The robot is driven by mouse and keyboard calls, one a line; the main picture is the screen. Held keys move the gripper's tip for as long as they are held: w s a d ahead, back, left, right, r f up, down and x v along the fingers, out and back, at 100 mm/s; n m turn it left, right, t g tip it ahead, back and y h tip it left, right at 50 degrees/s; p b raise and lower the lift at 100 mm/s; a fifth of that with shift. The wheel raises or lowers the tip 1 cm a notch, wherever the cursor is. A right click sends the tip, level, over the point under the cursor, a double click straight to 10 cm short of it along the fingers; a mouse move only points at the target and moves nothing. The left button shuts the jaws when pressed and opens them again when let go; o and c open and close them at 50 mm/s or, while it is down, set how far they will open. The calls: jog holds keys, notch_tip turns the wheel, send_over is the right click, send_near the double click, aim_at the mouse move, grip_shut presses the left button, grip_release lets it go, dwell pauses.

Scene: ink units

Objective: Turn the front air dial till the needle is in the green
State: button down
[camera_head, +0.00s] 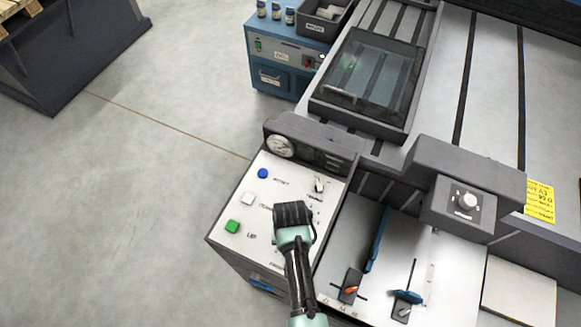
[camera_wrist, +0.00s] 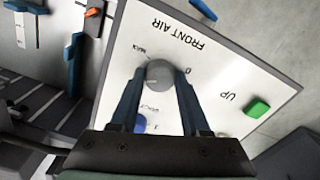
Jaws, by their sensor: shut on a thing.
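The front air dial (camera_wrist: 159,72) is a round grey knob on a white panel marked FRONT AIR, with MAX and 0 marks beside it. My gripper (camera_wrist: 161,80) is shut on the dial, one blue finger on each side of it. In the head view my gripper (camera_head: 293,214) is over the white control panel (camera_head: 252,205) and hides the dial. A round gauge (camera_head: 280,146) stands at the panel's far end. Its needle and any green band are too small to read.
The panel carries a blue button (camera_head: 263,173), a white button (camera_head: 247,198), a green button (camera_head: 232,226) and a second knob (camera_head: 319,186). Orange (camera_head: 351,289) and blue levers (camera_head: 407,297) stand to the right. A dark box with a knob (camera_head: 467,201) rises further right. Open floor lies left.

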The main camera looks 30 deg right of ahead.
jog(key=shift+c, duration=1.9)
grip_release()
notch_tip(320, 180, up, 13)
jog(key=b, duration=0.1)
dwell(1.0)
